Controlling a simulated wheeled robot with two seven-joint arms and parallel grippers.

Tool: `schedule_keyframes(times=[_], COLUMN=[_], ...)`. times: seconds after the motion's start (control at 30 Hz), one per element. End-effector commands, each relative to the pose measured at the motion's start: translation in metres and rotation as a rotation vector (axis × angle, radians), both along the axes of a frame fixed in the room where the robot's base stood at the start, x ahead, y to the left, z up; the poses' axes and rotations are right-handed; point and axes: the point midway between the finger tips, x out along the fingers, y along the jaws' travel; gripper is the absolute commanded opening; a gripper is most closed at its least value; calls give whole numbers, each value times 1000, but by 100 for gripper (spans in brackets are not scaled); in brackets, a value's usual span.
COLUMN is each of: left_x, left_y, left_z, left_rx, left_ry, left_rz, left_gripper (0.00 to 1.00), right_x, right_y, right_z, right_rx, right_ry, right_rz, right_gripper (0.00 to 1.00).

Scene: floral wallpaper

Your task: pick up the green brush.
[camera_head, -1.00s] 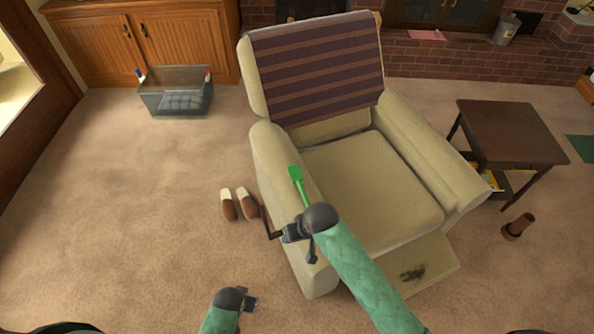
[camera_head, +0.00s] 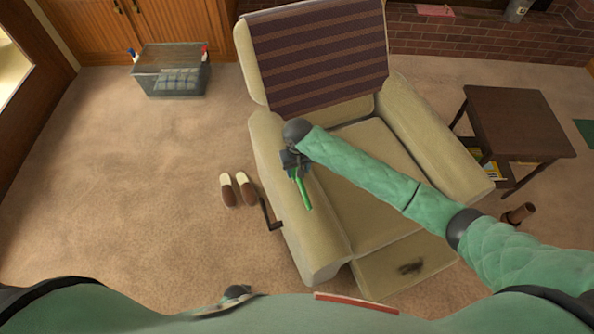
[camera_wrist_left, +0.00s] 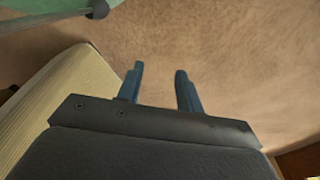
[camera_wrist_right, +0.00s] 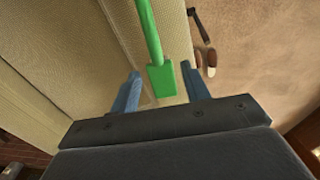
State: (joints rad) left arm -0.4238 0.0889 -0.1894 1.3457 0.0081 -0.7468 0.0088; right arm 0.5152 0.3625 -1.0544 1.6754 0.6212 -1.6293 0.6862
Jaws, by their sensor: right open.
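The green brush (camera_head: 304,192) lies on the left armrest of the beige armchair (camera_head: 270,160). My right gripper (camera_head: 294,168) is over that armrest at the brush's far end and hides part of it. In the right wrist view the brush's broad flat end (camera_wrist_right: 162,81) shows between the fingertips of the open right gripper (camera_wrist_right: 163,82), with a gap on each side. The handle runs away beyond the fingers. My left gripper (camera_wrist_left: 158,78) is open and empty in its wrist view; in the head view it is mostly hidden by my body.
The armchair has a crank handle (camera_head: 270,215) on its left side. Slippers (camera_head: 238,190) lie on the carpet beside it. A clear bin (camera_head: 170,72) stands at the back left and a dark side table (camera_head: 520,122) on the right. The carpet at left is clear.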

Motion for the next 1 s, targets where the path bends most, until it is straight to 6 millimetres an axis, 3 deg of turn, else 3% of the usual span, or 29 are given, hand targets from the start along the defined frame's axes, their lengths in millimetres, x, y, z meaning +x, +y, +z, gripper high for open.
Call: schedule_keyframes(times=[0.37, 0.8, 1.0], left_x=[-8, -33, -36], left_y=[8, 26, 29], left_z=[-17, -50, -55], left_rx=[7, 18, 20], left_ry=[-13, -36, -41], left_rz=[-5, -16, -17], left_gripper=[36, 36, 36], right_x=[0, 0, 0], right_y=[-2, -6, -6], right_z=[-27, -68, -77], right_rx=[-3, -3, -2], right_ry=[1, 1, 0], right_rz=[-1, -2, -1], right_gripper=[46, 46, 46])
